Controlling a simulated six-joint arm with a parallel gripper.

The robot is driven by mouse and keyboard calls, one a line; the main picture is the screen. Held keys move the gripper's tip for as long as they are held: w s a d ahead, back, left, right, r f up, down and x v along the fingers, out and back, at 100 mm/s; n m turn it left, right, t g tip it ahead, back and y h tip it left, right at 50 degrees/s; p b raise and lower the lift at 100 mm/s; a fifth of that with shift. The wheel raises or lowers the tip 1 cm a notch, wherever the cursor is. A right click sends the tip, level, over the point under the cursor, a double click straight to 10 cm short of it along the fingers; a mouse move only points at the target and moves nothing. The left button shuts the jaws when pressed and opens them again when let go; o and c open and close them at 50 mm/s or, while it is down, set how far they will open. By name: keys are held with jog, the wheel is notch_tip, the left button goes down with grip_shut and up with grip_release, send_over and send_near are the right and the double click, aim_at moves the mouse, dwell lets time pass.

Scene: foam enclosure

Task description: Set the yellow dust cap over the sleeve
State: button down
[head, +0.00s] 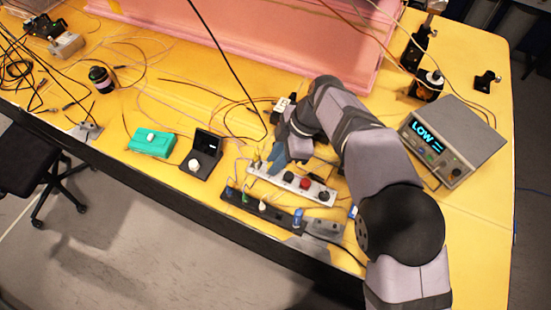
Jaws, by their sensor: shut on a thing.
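My gripper (274,160) points down near the left end of the silver control bar (318,191), close to the middle of the table. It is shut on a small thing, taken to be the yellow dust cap. The cap is too small or hidden to make out against the yellow tabletop. I cannot pick out the sleeve for certain. The bar carries red and black knobs. I cannot tell whether my gripper touches the bar.
A teal box (151,143) and a black box (208,148), each near a white knob, stand left of my gripper. A grey meter reading LOW (455,140) stands right. Loose cables cross the yellow table (478,210). A pink foam wall (270,40) stands behind.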

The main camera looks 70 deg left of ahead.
jog(key=shift+f+b, duration=0.45)
jog(key=shift+f, duration=0.2)
jog(key=c, duration=1.5)
grip_release()
jog(key=shift+b+v, duration=1.2)
jog(key=shift+v, duration=2.45)
